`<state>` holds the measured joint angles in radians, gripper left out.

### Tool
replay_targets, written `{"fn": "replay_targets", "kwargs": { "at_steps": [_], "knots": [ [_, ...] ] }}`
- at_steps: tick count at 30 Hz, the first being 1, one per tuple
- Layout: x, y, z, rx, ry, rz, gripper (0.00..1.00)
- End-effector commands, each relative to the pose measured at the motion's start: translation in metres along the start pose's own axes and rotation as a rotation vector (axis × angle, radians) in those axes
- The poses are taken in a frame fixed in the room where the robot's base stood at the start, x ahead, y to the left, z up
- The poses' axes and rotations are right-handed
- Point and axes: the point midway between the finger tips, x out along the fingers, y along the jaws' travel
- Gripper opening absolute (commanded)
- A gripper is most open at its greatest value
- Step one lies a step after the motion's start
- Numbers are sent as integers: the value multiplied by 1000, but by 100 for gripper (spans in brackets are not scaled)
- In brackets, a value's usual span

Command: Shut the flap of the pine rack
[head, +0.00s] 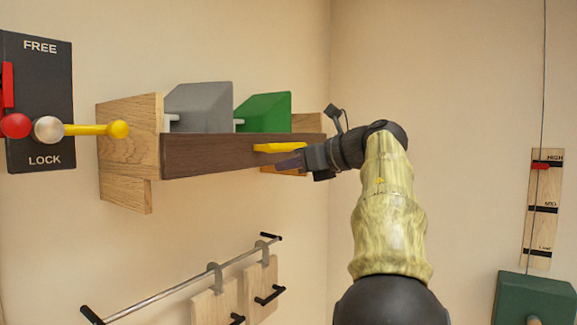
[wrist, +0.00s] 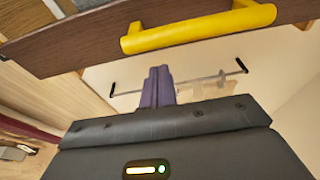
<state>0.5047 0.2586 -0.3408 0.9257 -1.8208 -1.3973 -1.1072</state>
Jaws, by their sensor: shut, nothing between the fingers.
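The pine rack (head: 130,137) is fixed to the wall, with pale wood end panels. Its dark brown flap (head: 215,154) runs across the front and carries a yellow handle (head: 278,148) near its right end. I cannot tell the flap's exact angle. In the wrist view, the flap (wrist: 80,45) and handle (wrist: 200,30) cross the top of the picture. My gripper (head: 283,163) is at the right part of the flap, just below the handle. Its purple fingers (wrist: 158,85) are shut and empty. Contact with the flap or handle cannot be told.
A grey block (head: 198,108) and a green block (head: 264,112) show above the flap. Below hangs a metal rail (head: 190,282) with wooden boards (head: 215,304). A FREE/LOCK lever panel (head: 40,100) is at left, and a HIGH-marked scale (head: 541,210) at right.

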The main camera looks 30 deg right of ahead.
Motion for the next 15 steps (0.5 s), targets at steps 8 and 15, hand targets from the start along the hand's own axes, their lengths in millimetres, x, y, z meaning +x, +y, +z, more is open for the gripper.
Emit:
{"fn": "replay_targets", "kwargs": {
  "at_steps": [8,15],
  "knots": [
    [-30,-3,-6,1,8,-3,0],
    [-74,-4,10,3,11,-4,0]
  ]
}}
